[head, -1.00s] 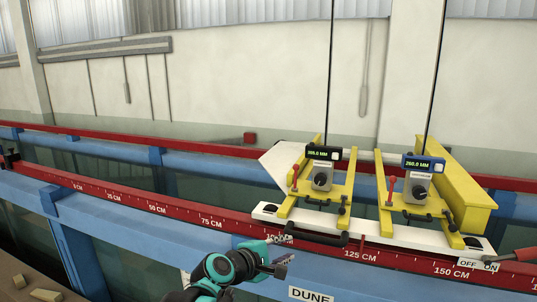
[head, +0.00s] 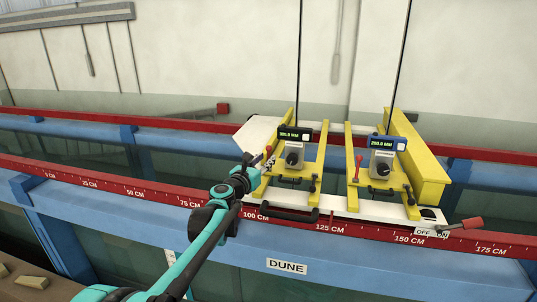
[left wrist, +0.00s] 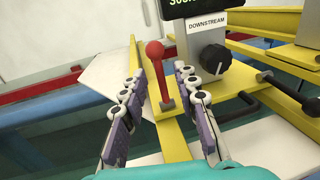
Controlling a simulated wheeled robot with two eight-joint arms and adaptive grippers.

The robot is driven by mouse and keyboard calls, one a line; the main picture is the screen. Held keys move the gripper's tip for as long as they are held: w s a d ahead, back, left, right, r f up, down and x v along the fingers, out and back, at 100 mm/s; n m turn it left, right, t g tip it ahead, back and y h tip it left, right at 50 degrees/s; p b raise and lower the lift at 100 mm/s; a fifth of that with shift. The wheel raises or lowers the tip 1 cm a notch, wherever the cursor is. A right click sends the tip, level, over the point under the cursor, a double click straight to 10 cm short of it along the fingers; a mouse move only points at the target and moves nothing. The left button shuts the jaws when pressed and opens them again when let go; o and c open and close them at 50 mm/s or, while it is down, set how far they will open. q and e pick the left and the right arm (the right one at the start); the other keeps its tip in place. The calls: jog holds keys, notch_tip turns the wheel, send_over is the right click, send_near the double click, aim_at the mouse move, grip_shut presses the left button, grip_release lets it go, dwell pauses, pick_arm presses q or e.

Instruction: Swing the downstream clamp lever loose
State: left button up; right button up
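The downstream clamp lever, a red rod with a ball top (left wrist: 155,50), stands upright on a yellow frame beside a grey block marked DOWNSTREAM (left wrist: 208,50) in the left wrist view. In the head view this lever (head: 269,151) is on the left gauge, partly hidden by my gripper. My left gripper (left wrist: 160,64) is open, one finger on each side of the lever, with visible gaps. In the head view the gripper (head: 256,161) reaches over the red rail from below. My right gripper is not in view.
A second gauge (head: 382,160) with its own red lever (head: 358,166) stands to the right. A black handle (head: 289,214) fronts the white carriage plate. A red-handled OFF/ON lever (head: 462,224) is at the right. The red scale rail (head: 130,190) runs along the flume.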

aim_at(269, 156)
pick_arm(q)
jog(key=x, duration=0.3)
jog(key=shift+w+d+p, duration=0.1)
jog(key=shift+w+p, duration=0.2)
jog(key=shift+w, duration=0.05)
grip_shut()
